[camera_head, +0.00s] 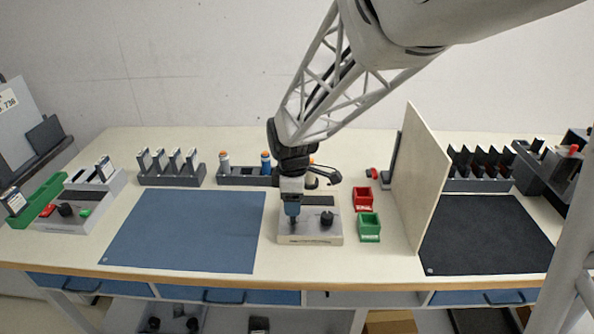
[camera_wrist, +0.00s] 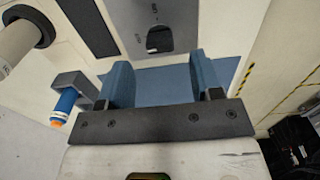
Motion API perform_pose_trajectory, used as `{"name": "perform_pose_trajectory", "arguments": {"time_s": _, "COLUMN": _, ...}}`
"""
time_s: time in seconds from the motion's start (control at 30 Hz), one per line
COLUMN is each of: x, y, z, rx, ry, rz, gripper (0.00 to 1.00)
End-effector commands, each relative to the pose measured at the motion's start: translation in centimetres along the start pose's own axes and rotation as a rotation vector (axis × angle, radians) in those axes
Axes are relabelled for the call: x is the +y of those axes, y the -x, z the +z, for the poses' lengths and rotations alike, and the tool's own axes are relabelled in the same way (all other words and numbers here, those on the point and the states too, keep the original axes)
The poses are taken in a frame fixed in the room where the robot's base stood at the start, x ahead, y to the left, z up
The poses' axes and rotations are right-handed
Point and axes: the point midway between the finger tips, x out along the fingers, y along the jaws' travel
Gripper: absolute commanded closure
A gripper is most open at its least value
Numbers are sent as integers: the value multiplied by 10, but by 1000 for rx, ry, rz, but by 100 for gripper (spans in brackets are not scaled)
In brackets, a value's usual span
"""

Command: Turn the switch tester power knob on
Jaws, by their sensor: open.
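A cream box (camera_head: 290,239) with a dark panel and a black knob (camera_head: 327,218) stands at the middle of the bench, right of the blue mat. It looks like the switch tester, but its label is unreadable. My gripper (camera_head: 292,213) points down over its left part, hiding some of it. In the wrist view my gripper (camera_wrist: 162,76) is open, with two blue fingers apart and nothing between them. Beyond the fingertips a grey plate (camera_wrist: 160,16) with small marks carries a small dark knob (camera_wrist: 160,40). I cannot tell whether the fingers touch anything.
Red (camera_head: 363,198) and green (camera_head: 369,227) bins sit just right of the cream box, before an upright board (camera_head: 420,180). Racks line the back. The blue mat (camera_head: 185,230) is clear.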

Motion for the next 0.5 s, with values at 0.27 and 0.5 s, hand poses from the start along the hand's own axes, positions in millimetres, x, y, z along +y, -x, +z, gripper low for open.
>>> {"name": "perform_pose_trajectory", "arguments": {"time_s": 0.27, "x": 0, "y": -31, "z": 0, "rx": 0, "ry": 0, "rz": -1, "gripper": 40}}
{"name": "perform_pose_trajectory", "arguments": {"time_s": 0.5, "x": 0, "y": -43, "z": 0, "rx": 0, "ry": 0, "rz": -1, "gripper": 40}}
